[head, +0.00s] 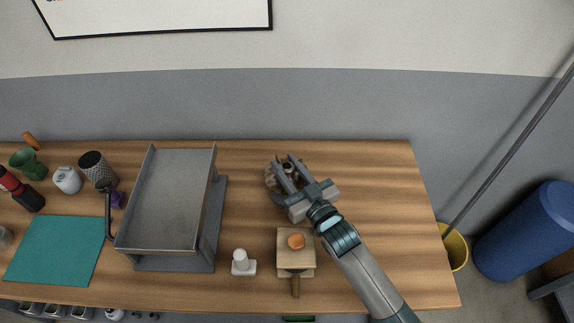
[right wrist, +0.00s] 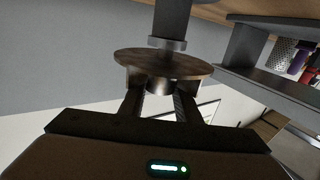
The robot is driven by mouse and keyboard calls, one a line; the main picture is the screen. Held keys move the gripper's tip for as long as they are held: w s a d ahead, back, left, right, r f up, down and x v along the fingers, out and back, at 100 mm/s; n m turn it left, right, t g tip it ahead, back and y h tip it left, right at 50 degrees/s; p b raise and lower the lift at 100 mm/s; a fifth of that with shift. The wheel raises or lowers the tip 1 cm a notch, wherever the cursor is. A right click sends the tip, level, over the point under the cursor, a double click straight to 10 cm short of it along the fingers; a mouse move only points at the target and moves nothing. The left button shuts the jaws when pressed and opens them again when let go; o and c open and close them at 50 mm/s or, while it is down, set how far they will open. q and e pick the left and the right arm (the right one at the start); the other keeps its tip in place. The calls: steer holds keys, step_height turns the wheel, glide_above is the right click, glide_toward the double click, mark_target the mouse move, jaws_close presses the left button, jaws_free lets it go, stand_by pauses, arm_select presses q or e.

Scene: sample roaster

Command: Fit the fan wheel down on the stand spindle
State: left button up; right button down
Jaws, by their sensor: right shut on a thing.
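The fan wheel is a brown disc (right wrist: 140,62) with a short metal hub, seen close up in the right wrist view. My right gripper (right wrist: 160,92) is shut on its hub. In the head view, my right gripper (head: 284,170) is over the back middle of the table, and the wheel (head: 270,177) shows only partly beside the fingers. A dark grey post (right wrist: 172,15) with a lighter collar, seemingly the stand, lines up with the disc in the wrist view. The collar meets the disc's edge in the picture; I cannot tell whether they touch. The spindle tip is hidden. My left gripper is not in view.
A grey tray-like unit (head: 148,197) stands left of the gripper. In front are a white knobbed piece (head: 241,262) and a wooden block (head: 285,264) with an orange knob and handle. A teal mat (head: 55,250) lies far left. The table's right side is clear.

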steer(key=shift+f+b, duration=0.4)
steer(key=shift+f, duration=0.2)
steer(key=c, duration=1.2)
jaws_free()
steer(key=shift+r, duration=0.1)
steer(key=shift+r, duration=0.55)
steer(key=r, duration=0.1)
steer(key=r+b, duration=0.1)
steer(key=r, duration=0.1)
steer(key=shift+s+d, duration=0.2)
steer(key=shift+d, duration=0.1)
steer(key=s+d+r+b, duration=0.1)
steer(key=s+d+r, duration=0.1)
steer(key=d, duration=0.1)
steer(key=s+d+r, duration=0.1)
steer(key=d+r, duration=0.1)
steer(key=d, duration=0.1)
steer(key=s+d+r+b, duration=0.1)
steer(key=s+d+r, duration=0.1)
steer(key=d, duration=0.1)
steer(key=shift+s+d+r+b, duration=0.2)
steer(key=shift+s+r+b, duration=0.15)
steer(key=shift+r, duration=0.05)
